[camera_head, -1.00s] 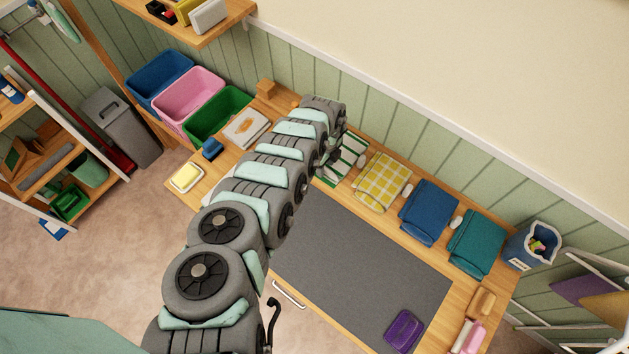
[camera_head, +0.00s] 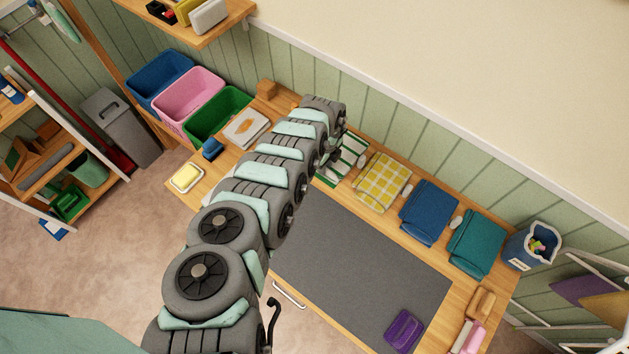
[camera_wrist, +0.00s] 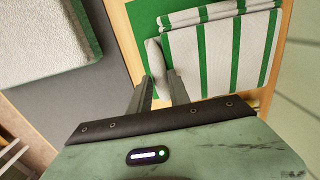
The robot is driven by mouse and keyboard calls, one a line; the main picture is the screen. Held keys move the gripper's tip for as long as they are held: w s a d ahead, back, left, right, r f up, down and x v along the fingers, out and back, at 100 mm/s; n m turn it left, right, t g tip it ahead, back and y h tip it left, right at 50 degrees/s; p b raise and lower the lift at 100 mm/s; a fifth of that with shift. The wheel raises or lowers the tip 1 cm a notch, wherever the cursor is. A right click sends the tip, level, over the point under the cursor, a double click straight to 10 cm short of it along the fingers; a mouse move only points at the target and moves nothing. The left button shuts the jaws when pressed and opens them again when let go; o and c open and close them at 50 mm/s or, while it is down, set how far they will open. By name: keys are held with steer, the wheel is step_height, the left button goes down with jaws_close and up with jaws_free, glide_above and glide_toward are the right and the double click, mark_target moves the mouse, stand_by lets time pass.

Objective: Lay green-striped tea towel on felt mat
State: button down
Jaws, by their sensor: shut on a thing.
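The green-striped tea towel (camera_head: 352,152), white with green stripes, lies folded on the wooden worktop just beyond the felt mat, partly hidden by my arm. In the wrist view the towel (camera_wrist: 215,50) fills the upper right, with a white padded piece (camera_wrist: 154,62) at its left edge. My gripper (camera_wrist: 160,85) is shut on the towel at this padded piece. The fingertips are partly hidden. The dark grey felt mat (camera_head: 360,260) lies flat in front of the towels, its left part behind my arm. The mat (camera_wrist: 90,90) also shows left of the fingers.
A yellow-checked towel (camera_head: 382,181), a blue towel (camera_head: 429,212) and a teal towel (camera_head: 476,243) lie in a row to the right. A purple folded cloth (camera_head: 404,328) lies on the mat's near right corner. The mat's middle is bare. A wall runs behind the worktop.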

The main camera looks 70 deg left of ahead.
steer(key=shift+r+p, duration=2.8)
steer(key=shift+r, duration=0.5)
